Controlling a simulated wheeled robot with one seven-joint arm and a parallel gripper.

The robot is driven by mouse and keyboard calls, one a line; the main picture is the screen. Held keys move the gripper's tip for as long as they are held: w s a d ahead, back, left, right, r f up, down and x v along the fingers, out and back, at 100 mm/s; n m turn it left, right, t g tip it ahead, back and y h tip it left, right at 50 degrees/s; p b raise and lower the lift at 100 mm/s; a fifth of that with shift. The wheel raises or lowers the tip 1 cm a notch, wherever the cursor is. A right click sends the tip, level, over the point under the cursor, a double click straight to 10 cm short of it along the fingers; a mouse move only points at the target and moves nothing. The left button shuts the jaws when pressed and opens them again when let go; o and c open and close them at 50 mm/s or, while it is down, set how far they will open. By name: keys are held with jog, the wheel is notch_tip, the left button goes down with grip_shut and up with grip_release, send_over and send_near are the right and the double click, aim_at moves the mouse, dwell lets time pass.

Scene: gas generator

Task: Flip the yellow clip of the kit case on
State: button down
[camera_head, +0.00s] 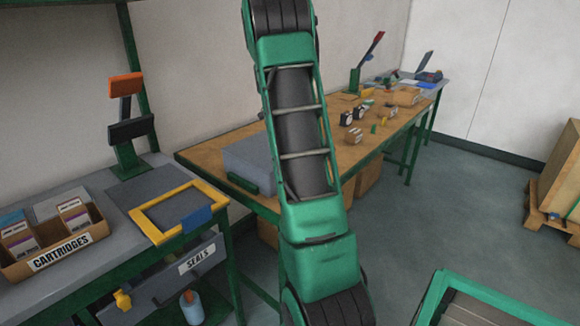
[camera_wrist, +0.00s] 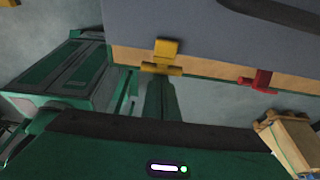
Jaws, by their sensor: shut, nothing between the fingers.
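The kit case (camera_wrist: 215,35) is a grey box with a dark handle at the upper right of the wrist view. It sits at the edge of the wooden bench, and it also seems to be the grey box (camera_head: 248,158) partly behind my arm in the head view. The yellow clip (camera_wrist: 166,48) hangs at the case's front edge, with a wider bar at its lower end. My gripper (camera_wrist: 160,80) is shut and empty, pointing at the clip from below. Whether it touches the clip I cannot tell. The head view does not show my gripper.
A red latch-like part (camera_wrist: 260,82) is at the bench edge, right of the clip. The wooden bench (camera_head: 225,142) carries small parts farther back. A grey bench at left holds a cartridge box (camera_head: 55,245) and a yellow frame (camera_head: 165,232).

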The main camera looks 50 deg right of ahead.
jog(key=shift+r, duration=0.8)
jog(key=shift+s, duration=0.15)
jog(key=s+v, duration=0.1)
jog(key=v, duration=0.8)
jog(key=shift+s+r, duration=0.25)
jog(key=shift+r, duration=0.15)
dwell(0.3)
